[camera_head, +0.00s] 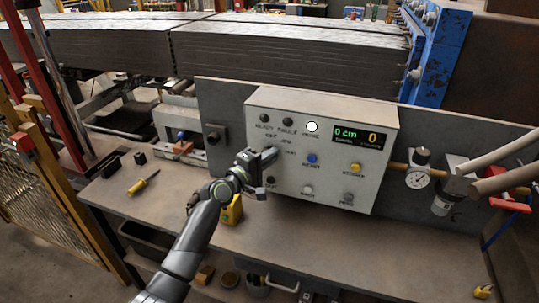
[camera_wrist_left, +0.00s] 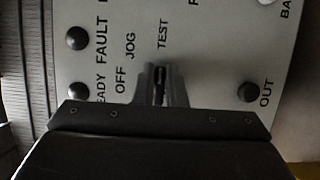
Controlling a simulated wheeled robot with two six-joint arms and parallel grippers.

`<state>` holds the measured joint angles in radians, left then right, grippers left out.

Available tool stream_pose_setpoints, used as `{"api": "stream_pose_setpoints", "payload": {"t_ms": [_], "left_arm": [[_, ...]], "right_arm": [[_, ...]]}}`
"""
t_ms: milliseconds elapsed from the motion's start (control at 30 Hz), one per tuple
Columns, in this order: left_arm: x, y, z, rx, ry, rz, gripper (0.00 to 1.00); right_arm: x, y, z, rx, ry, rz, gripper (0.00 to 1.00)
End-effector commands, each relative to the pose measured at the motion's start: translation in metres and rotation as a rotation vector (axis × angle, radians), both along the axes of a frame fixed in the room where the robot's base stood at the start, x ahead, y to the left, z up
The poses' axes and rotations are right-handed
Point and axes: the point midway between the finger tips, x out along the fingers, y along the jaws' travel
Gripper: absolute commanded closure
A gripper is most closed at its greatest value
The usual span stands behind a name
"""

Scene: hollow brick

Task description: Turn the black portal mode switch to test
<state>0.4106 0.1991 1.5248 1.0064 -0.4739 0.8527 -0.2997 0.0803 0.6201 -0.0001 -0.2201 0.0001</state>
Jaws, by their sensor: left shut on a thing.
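The black mode switch (camera_wrist_left: 159,76) sits on a light grey control panel (camera_head: 350,105). My left gripper (camera_head: 268,155) is at the panel's left part, with its fingers on both sides of the switch. In the left wrist view the gripper (camera_wrist_left: 160,88) is shut on the switch, and a dark strip of it shows between the fingertips. OFF, JOG and TEST labels lie around it. The strip runs roughly toward the TEST label (camera_wrist_left: 162,33); its pointer mark cannot be made out. In the head view my gripper mostly hides the switch. My right gripper is not in view.
The panel also carries a blue button (camera_head: 311,159), a yellow button (camera_head: 355,168), a lit white lamp (camera_head: 312,126) and a display (camera_head: 361,136). A yellow screwdriver (camera_head: 143,183) lies on the bench at left. A gauge (camera_head: 416,178) and pipes stand at right.

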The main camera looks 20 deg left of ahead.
Motion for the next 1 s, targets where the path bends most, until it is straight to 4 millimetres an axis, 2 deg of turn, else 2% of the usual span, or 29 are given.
{"api": "stream_pose_setpoints", "payload": {"t_ms": [567, 600, 733, 1000], "left_arm": [[-0.0004, -0.0002, -0.0025, 0.031, 0.003, -0.001, 1.00], [-0.0005, -0.0001, -0.0026, 0.030, 0.003, -0.001, 0.84], [-0.0004, -0.0001, -0.0020, 0.029, 0.002, -0.001, 0.67], [-0.0004, 0.0001, -0.0009, 0.029, 0.000, 0.000, 0.67]], "right_arm": [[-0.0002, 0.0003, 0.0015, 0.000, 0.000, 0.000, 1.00], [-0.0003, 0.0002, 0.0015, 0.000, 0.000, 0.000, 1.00], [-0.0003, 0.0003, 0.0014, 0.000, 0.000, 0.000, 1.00], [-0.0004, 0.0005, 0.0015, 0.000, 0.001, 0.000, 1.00]]}}
